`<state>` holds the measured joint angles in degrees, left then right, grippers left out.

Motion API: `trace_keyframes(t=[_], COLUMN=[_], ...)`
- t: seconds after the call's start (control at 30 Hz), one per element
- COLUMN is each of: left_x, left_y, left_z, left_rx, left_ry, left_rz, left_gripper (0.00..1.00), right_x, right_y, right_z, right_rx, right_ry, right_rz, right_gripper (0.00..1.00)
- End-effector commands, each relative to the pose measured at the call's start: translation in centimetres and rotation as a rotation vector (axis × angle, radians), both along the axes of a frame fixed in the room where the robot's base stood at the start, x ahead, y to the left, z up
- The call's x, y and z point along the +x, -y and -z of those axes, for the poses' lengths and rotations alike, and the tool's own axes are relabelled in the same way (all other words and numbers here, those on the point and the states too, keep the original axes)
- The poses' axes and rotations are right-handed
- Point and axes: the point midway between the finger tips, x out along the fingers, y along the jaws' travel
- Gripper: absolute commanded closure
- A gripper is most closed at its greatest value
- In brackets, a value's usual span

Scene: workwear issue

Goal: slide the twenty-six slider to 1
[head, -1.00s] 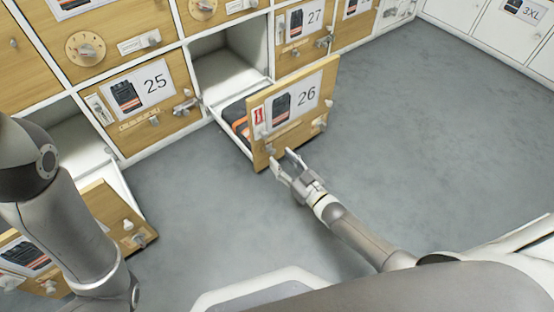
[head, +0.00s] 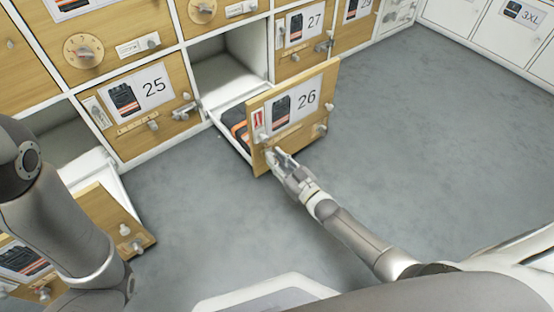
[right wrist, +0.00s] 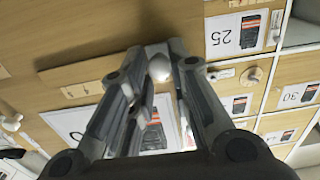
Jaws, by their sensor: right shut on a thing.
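The twenty-six drawer (head: 272,103) is pulled out, its wooden front bearing the 26 label. A pale slider strip (head: 288,133) runs below the label; it also shows in the right wrist view (right wrist: 85,77). My right gripper (head: 273,156) is at the lower left of this front, shut on a pale rounded knob (right wrist: 159,68) that shows between the fingers in the right wrist view. The gripper hides this knob in the head view. Markings on the strip are too small to read. My left arm comes in from the left; its gripper is out of view.
Drawer 25 (head: 140,100) is shut on the left, and drawer 27 (head: 300,38) is shut behind. Another open drawer (head: 108,218) stands out at lower left, near my left arm. The grey floor (head: 420,140) to the right is clear.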

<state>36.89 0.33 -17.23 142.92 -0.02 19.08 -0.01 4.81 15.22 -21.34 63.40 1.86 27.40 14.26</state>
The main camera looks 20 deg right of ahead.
Motion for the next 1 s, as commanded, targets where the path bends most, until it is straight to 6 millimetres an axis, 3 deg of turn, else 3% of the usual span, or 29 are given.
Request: trace_keyframes(t=[0.2,0.4,0.67,0.7,0.8,0.83,1.0], left_x=[0.0,0.1,0.0,-0.1,-0.1,-0.1,-0.1], left_y=[0.0,0.0,0.0,0.0,0.0,0.0,0.0], left_z=[0.0,0.2,0.0,0.0,0.0,0.0,0.0], left_rx=[0.000,0.001,0.002,0.001,0.001,0.001,0.001], left_ry=[-0.001,-0.003,0.001,0.002,0.002,0.003,0.004], left_rz=[0.000,-0.001,-0.001,-0.001,-0.001,-0.001,-0.001], left_gripper=[1.00,1.00,1.00,1.00,1.00,1.00,1.00], right_x=[0.1,0.9,0.9,0.9,0.9,0.9,0.9], right_y=[0.2,2.5,2.5,2.5,2.5,2.5,2.5], right_z=[0.0,0.1,0.1,0.1,0.1,0.0,0.0], right_rx=[-0.001,-0.003,0.000,0.000,0.000,0.000,0.000], right_ry=[0.000,-0.001,-0.001,-0.001,-0.001,-0.001,0.000], right_rz=[0.000,0.001,0.001,0.001,0.000,0.000,0.000], right_gripper=[1.00,1.00,1.00,0.76,0.64,0.60,0.60])
